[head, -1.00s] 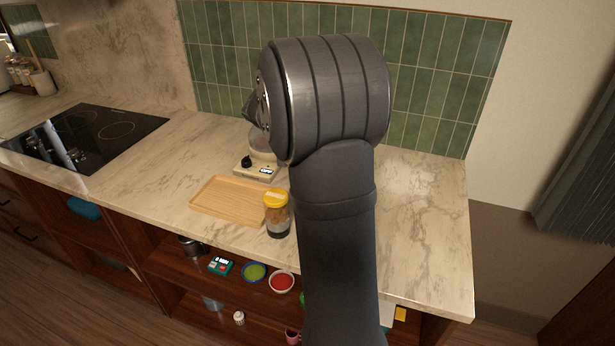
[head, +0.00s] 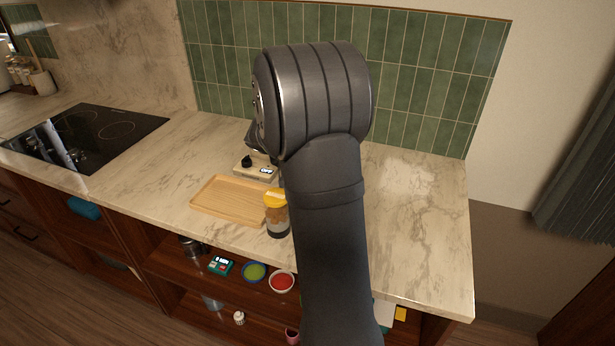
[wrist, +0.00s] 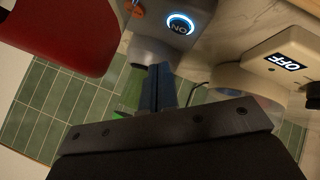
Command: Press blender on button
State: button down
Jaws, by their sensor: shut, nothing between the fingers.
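A cream appliance base (head: 243,169) with a black knob and a small display stands on the counter. In the wrist view its display reads OFF (wrist: 285,62), and a clear vessel shows beside it, partly hidden. Also in the wrist view, a grey housing (wrist: 150,50) carries a glowing blue-white ring button (wrist: 180,23) marked ON. I cannot tell for sure which of the two is the blender. My gripper (wrist: 161,72) is shut and empty, its fingertips close to the grey housing; contact cannot be told. In the head view my arm hides the grey housing and most of the gripper.
A wooden tray (head: 205,208) and a yellow-lidded jar (head: 276,222) stand in front of the cream base. A large red object (wrist: 65,30) is close by in the wrist view. The counter right of my arm (head: 425,220) is clear. A cooktop (head: 90,135) lies left.

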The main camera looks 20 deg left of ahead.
jog(key=shift+f, duration=1.5)
dwell(0.9)
jog(key=shift+f, duration=0.4)
jog(key=shift+f, duration=0.35)
dwell(0.5)
jog(key=shift+r, duration=0.8)
jog(key=shift+r, duration=2.5)
jog(key=shift+f, duration=0.15)
